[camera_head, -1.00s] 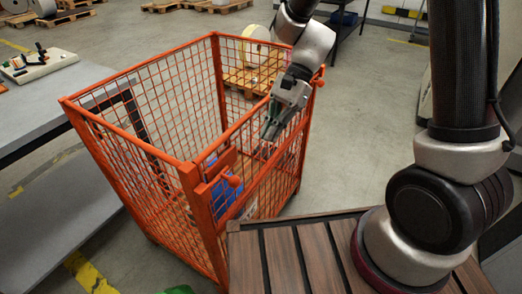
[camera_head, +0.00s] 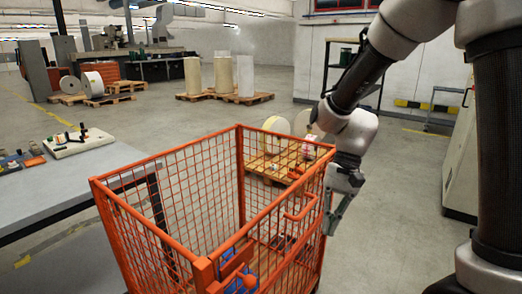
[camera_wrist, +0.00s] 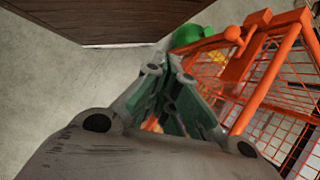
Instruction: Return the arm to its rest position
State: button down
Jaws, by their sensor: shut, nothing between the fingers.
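My gripper (camera_head: 335,218) is beside the right wall of the orange mesh cage (camera_head: 215,262), pointing down. In the wrist view its green-padded fingers (camera_wrist: 172,118) are close together with nothing held. The cage's orange bars (camera_wrist: 262,85) run along the right of that view, very near the fingers. I cannot tell whether they touch. My arm reaches over from the upper right in the head view.
A grey table (camera_head: 70,185) with a small device (camera_head: 78,142) stands left of the cage. A pallet (camera_head: 285,160) with rolls is behind it. A shelf (camera_head: 350,75) is at the back. A green object (camera_wrist: 190,35) lies near the cage.

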jog(key=s+d+r+n+t+h, duration=0.1)
jog(key=s+d+r+t, duration=0.3)
jog(key=d+r, duration=0.3)
jog(key=s+d+r+n+t+h, duration=0.2)
jog(key=s+d+r+t, duration=0.2)
jog(key=d+r, duration=0.4)
jog(key=s+d, duration=0.1)
jog(key=d, duration=0.2)
jog(key=shift+d+t, duration=0.3)
jog(key=shift+t, duration=0.1)
dwell(0.7)
